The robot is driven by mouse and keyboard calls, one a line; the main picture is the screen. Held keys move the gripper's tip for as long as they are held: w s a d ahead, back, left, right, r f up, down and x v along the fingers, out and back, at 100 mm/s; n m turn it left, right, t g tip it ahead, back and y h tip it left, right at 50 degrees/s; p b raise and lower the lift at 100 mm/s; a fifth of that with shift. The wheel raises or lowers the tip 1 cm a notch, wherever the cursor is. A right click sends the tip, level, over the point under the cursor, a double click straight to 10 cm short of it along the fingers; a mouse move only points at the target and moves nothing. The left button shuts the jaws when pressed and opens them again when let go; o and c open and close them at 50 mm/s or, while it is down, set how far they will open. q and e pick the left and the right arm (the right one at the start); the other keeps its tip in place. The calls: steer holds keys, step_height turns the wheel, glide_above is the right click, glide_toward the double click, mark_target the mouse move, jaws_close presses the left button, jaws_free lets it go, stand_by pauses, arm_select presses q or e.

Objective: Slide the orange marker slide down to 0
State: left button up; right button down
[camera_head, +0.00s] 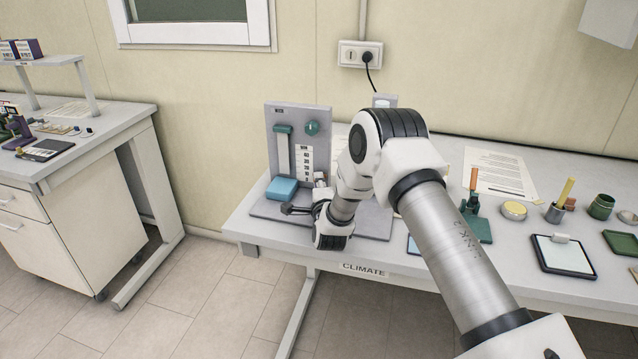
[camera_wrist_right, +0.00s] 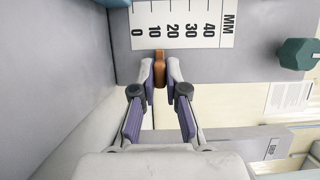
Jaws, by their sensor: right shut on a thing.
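The orange marker slide (camera_wrist_right: 160,66) shows in the right wrist view just beside a white scale (camera_wrist_right: 185,26) marked 0 to 40 MM. Its tip lies close to the 10 mark, on the side toward 20. My right gripper (camera_wrist_right: 160,76) is shut on the marker, one fingertip on each side of it. In the head view the upright grey test stand (camera_head: 298,108) carries this scale, with 0 at the bottom. My right arm and wrist cover the lower right of the stand, and I cannot make out the marker there. My left gripper is out of view.
A blue block (camera_head: 282,188) sits at the stand's lower left, below a teal slider (camera_head: 283,129). A green knob (camera_head: 312,128) is at the stand's upper right. Papers (camera_head: 497,172), small jars (camera_head: 600,206) and a tablet-like pad (camera_head: 563,256) lie farther right on the table.

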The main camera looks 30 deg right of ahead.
steer(key=c, duration=1.3)
jaws_free()
steer(key=shift+r, duration=0.2)
steer(key=shift+c, duration=0.2)
steer(key=shift+o, duration=0.7)
steer(key=shift+w+d+f, duration=0.1)
steer(key=shift+w+f, duration=0.05)
steer(key=shift+f, duration=0.05)
